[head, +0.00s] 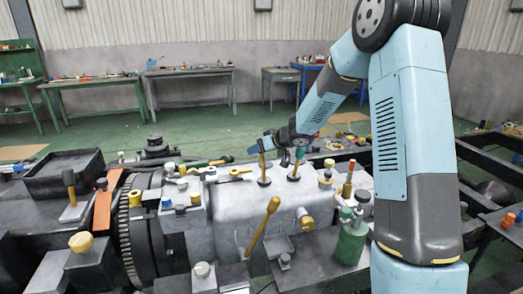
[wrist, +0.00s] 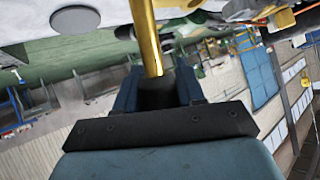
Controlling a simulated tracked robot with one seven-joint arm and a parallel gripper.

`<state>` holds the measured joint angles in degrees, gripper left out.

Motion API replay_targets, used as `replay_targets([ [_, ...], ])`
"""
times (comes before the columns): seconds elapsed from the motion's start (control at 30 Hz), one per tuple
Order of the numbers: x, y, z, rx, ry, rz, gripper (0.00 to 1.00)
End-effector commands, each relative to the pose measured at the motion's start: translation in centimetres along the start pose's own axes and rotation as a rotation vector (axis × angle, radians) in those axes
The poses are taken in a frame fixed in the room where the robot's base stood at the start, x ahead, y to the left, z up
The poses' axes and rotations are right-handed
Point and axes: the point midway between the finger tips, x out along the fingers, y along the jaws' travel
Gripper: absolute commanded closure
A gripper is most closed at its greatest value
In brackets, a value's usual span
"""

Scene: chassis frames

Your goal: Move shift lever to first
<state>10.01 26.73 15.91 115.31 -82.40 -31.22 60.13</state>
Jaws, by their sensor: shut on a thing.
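A thin yellow lever (head: 262,166) rises from a dark round base on top of the pale grey gearbox housing (head: 225,205) in the head view. It stands close to upright. My gripper (head: 266,144) is at its upper end, shut on it. In the wrist view, the lever (wrist: 145,38) runs down as a shiny yellow rod between the two fingers of my gripper (wrist: 157,88). The lever's tip is hidden by the gripper. No gear markings can be made out. A second lever with a green knob (head: 300,153) stands just to the right on the same housing.
A large yellow lever (head: 263,226) slants up in front of the housing. A green bottle-like part (head: 351,243) and an orange-handled lever (head: 347,181) stand to the right. A black tray (head: 64,172) is at left. Workbenches (head: 190,74) line the back wall, with open green floor before them.

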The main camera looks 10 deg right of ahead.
Motion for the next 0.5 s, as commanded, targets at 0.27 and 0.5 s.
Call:
replay_targets([
  [0.27, 0.08, -0.06, -0.19, -0.001, 0.002, 0.001, 0.41],
  [0.5, -0.02, -0.07, -0.17, -0.002, 0.002, 0.001, 0.41],
])
